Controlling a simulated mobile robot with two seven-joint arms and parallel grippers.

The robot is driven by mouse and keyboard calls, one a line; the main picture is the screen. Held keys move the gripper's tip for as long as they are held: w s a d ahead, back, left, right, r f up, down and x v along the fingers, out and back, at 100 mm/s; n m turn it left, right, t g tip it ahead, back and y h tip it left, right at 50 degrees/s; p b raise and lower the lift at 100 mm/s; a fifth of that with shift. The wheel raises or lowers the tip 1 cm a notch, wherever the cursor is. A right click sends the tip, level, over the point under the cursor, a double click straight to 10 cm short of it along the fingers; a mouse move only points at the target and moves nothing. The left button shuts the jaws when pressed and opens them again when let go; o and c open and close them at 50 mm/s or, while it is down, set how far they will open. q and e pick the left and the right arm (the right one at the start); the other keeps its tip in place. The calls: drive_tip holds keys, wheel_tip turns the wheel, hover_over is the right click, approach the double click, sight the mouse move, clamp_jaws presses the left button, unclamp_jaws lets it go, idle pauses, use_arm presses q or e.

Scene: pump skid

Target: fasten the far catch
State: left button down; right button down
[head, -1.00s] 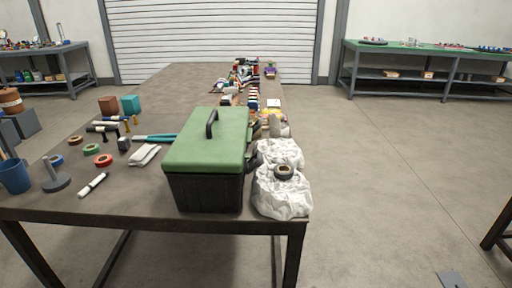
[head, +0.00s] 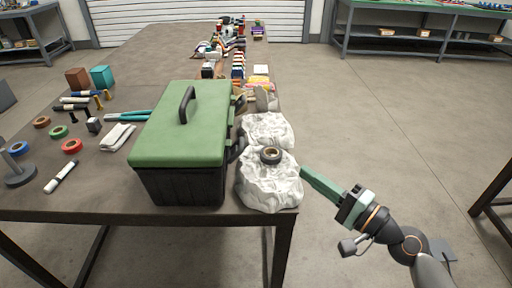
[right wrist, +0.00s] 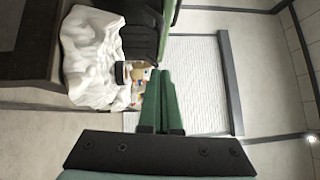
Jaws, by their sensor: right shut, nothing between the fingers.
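A toolbox with a green lid (head: 185,128) and a black body (head: 182,186) stands at the table's near right edge, its lid down and its black handle (head: 186,104) raised. Dark parts show along its right side, but I cannot make out the far catch or how it is set. The box also shows in the right wrist view (right wrist: 143,38). My right gripper (head: 306,173) is shut and empty, off the table's right edge, beside and apart from the white crumpled bag. Its green fingers lie together in the right wrist view (right wrist: 161,78). My left gripper is not in view.
Several tools and tape rolls lie left of the box. Small goods line the table's far right.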

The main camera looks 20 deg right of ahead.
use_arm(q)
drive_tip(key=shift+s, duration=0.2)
use_arm(e)
drive_tip(key=shift+w, duration=0.1)
